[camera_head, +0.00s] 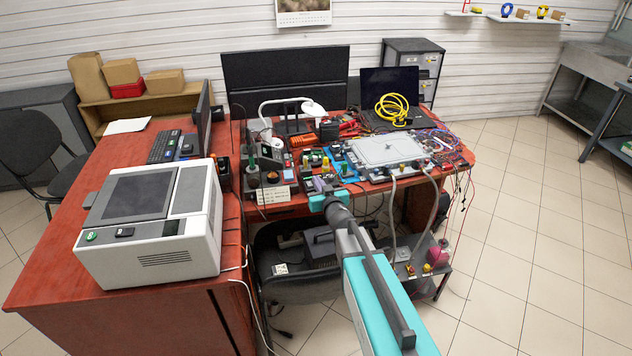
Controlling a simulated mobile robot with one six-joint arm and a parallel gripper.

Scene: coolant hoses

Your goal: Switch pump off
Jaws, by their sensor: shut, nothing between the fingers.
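A low unit (432,272) stands under the right part of the desk and looks like the pump. My arm comes in from the lower right and hides part of the space beneath the desk.
A black chair (290,262) is tucked under the desk, left of the pump. Loose wires (462,180) hang off the desk's right edge. A white printer-like machine (155,222) stands left. The tiled floor at right is free.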

